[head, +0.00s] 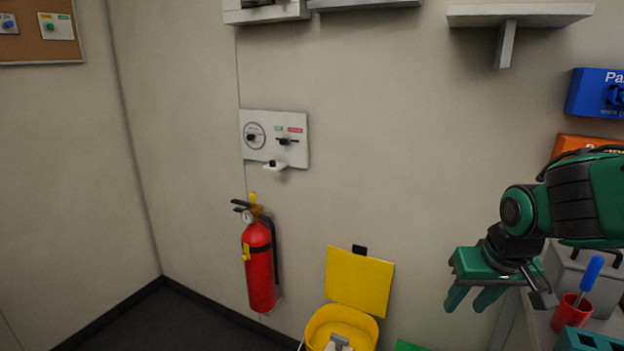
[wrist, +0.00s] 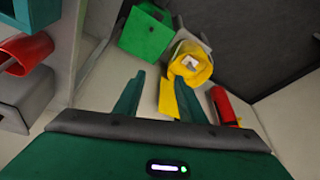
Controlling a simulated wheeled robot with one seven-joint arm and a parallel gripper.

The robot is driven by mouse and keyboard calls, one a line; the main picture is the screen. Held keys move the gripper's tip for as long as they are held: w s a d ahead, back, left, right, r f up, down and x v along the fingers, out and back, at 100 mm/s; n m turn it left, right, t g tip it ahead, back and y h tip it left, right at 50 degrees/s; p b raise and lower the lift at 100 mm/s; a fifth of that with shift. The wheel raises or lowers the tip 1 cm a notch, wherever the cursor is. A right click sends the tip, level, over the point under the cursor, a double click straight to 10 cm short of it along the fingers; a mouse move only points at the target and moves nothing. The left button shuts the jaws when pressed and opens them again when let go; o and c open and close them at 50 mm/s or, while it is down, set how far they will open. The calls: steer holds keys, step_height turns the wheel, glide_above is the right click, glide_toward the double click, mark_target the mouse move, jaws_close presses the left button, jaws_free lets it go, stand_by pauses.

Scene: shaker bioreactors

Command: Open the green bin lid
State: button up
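The green bin (wrist: 147,34) is in the upper part of the wrist view, its flat green lid appearing shut, with a dark handle or tab at its far edge. In the head view only a sliver of green (head: 410,346) shows at the bottom edge; the rest is cut off. My gripper (head: 470,302) hangs in front of the wall at the right, above the bin and apart from it. In the wrist view my gripper (wrist: 161,76) has its two green fingers spread, with nothing between them.
A yellow bin (head: 314,325) with its lid raised stands left of the green one. A red fire extinguisher (head: 261,262) hangs on the wall further left. A bench with a red cup (head: 572,314) and grey box is at right. Open wall lies between.

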steer(key=s+d+f+m+g, duration=0.1)
steer(key=s+d+m+g, duration=0.15)
steer(key=s+d, duration=0.5)
steer(key=s+d+m+g, duration=0.2)
steer(key=s+d+m, duration=0.15)
steer(key=s, duration=0.75)
steer(key=w+a+f+n+t, duration=0.25)
steer(key=w+a, duration=0.25)
steer(key=w, duration=0.7)
steer(key=w+a+f+n+t, duration=0.1)
steer(key=w+a+f+n, duration=0.3)
steer(key=w, duration=0.9)
steer(key=w+f+m+g, duration=0.1)
steer(key=w+f, duration=0.2)
steer(key=f, duration=0.4)
steer(key=w+f+m, duration=0.1)
steer(key=w+f, duration=0.2)
steer(key=f, duration=0.4)
steer(key=shift+d+f+g, duration=0.35)
steer(key=shift+d+f, duration=0.2)
steer(key=shift+f, duration=4.3)
steer(key=shift+d+f+g, duration=0.3)
steer(key=shift+d+f, duration=0.3)
steer(key=shift+f, duration=4.3)
steer(key=shift+d+f+g, duration=0.35)
steer(key=shift+d+f, duration=0.2)
steer(key=shift+f, duration=4.3)
steer(key=shift+w, duration=0.1)
jaws_close()
